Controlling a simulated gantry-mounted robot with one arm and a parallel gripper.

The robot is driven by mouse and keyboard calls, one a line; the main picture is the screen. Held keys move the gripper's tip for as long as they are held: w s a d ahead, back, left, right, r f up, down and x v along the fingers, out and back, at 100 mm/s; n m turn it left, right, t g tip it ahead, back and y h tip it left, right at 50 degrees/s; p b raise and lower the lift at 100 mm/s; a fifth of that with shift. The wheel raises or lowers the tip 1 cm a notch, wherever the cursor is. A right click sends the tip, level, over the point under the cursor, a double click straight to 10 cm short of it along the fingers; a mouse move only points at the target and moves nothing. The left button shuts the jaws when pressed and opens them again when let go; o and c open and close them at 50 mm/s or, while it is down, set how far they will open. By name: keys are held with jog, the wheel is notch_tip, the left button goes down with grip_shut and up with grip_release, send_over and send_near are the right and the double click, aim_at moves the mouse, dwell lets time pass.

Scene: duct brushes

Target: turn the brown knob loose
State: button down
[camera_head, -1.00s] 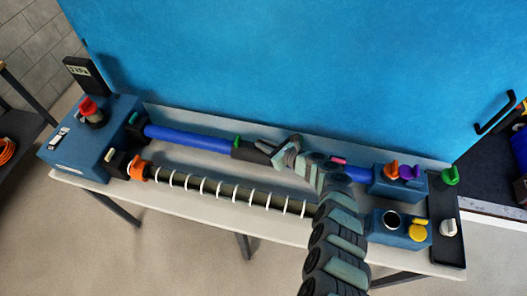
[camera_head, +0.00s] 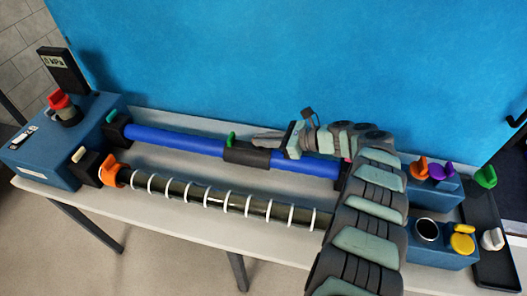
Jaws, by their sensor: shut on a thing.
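My gripper (camera_head: 262,138) reaches in from the right, its dark fingers pointing left, at the black sleeve (camera_head: 247,155) on the blue tube (camera_head: 175,141). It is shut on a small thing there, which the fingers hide. I cannot make out a brown knob; it may be that hidden thing. A green knob (camera_head: 231,139) stands on the sleeve, just left of the fingertips. An orange knob (camera_head: 108,171) is at the left end of the ribbed dark tube (camera_head: 200,196). Another orange knob (camera_head: 420,167) stands on the right block.
A blue box (camera_head: 45,155) at left carries a red knob (camera_head: 60,100) and a display (camera_head: 58,66) reading 0 kPa. My arm hides the tubes' right ends. Purple (camera_head: 442,170), green (camera_head: 485,176), yellow (camera_head: 462,241) and white (camera_head: 492,239) knobs stand at right. A blue panel rises behind.

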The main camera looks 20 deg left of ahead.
jog(key=shift+f+b, duration=0.25)
jog(key=shift+b, duration=0.45)
jog(key=shift+r+n+g+b, duration=0.25)
jog(key=shift+n+g+b, duration=0.05)
jog(key=shift+g, duration=0.1)
jog(key=c, duration=1.5)
grip_release()
jog(key=shift+o, duration=0.2)
jog(key=shift+d+r, duration=0.1)
